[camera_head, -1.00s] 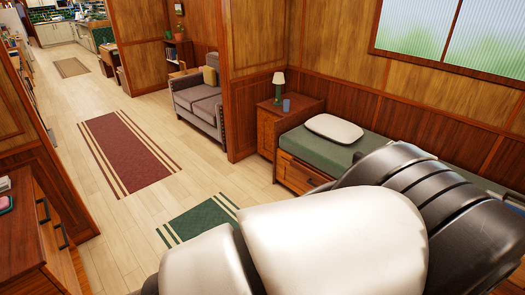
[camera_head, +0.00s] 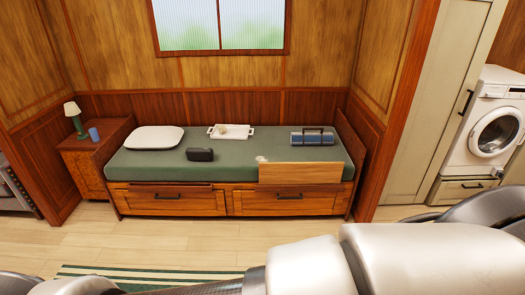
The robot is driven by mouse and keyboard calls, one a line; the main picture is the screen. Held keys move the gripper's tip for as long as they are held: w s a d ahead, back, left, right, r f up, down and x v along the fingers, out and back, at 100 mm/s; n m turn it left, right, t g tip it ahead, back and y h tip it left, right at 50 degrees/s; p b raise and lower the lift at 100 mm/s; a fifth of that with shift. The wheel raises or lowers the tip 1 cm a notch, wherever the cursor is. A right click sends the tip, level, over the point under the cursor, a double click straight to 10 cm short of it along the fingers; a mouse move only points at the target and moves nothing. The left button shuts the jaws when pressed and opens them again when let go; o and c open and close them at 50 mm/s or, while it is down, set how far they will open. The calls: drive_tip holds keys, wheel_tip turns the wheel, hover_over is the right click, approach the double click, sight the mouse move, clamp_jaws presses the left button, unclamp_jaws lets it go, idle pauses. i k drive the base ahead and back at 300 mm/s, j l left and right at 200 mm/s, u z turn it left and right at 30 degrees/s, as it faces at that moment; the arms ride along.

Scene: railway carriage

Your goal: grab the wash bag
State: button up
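A small black bag-like object (camera_head: 199,154), which looks like the wash bag, lies on the green mattress of the bed (camera_head: 235,170), left of its middle and near the front edge. A blue-grey bundle with dark straps (camera_head: 313,138) lies on the right part of the bed. My arm's white and black links cross the bottom of the view, in front of the bed. My gripper is out of view, so its state does not show.
A white pillow (camera_head: 155,138) and a white tray (camera_head: 231,133) with a small item lie on the bed. A wooden guard board (camera_head: 300,173) stands along the bed's front right. A nightstand (camera_head: 92,160) holds a lamp and blue cup.

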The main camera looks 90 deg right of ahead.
sight(192, 154)
drive_tip(key=z, duration=2.3)
drive_tip(key=i+z, duration=0.1)
drive_tip(key=z, duration=0.15)
drive_tip(key=i+j, duration=0.15)
drive_tip(key=i, duration=0.75)
drive_tip(key=i+j, duration=0.15)
drive_tip(key=i, duration=0.75)
drive_tip(key=i+j, duration=0.1)
drive_tip(key=i, duration=0.75)
drive_tip(key=i+j, duration=0.15)
drive_tip(key=i, duration=0.75)
